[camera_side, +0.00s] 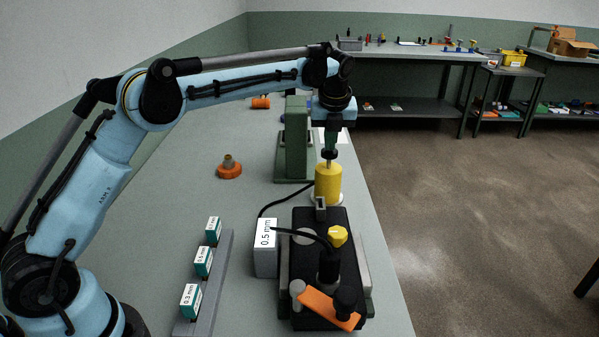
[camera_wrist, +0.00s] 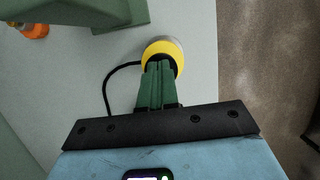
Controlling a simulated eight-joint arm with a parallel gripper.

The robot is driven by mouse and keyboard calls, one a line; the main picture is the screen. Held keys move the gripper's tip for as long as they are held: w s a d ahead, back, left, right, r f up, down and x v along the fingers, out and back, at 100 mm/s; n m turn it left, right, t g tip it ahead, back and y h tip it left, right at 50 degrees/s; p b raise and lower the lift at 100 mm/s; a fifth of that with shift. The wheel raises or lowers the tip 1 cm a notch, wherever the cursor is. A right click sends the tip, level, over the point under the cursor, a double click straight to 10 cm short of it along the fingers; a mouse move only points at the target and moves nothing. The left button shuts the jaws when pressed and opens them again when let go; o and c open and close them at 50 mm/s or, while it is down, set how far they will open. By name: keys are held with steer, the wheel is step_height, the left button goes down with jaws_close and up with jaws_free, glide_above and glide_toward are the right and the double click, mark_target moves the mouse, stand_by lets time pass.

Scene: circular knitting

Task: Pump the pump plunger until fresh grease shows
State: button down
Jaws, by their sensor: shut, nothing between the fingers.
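The yellow grease pump (camera_side: 328,184) stands upright on the bench, with a black hose running from it to the left. The pump's yellow top also shows in the wrist view (camera_wrist: 161,48). Its black plunger knob (camera_side: 329,154) sits on a short rod above the yellow body. My gripper (camera_side: 330,143) points straight down at the knob, with green fingers shut together and nothing between them. In the wrist view the fingers (camera_wrist: 158,66) cover part of the pump's top and the knob. I cannot tell whether the fingertips touch the knob. I see no grease.
A black machine (camera_side: 325,260) with an orange lever (camera_side: 330,309) and yellow knob stands in front of the pump. A green stand (camera_side: 295,140) is close behind it at left. A rack of labelled boxes (camera_side: 202,262) and an orange-based part (camera_side: 229,168) lie left. The bench's right edge is near.

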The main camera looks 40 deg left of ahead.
steer(key=shift+f, duration=1)
steer(key=shift+r, duration=1.45)
steer(key=shift+f, duration=0.2)
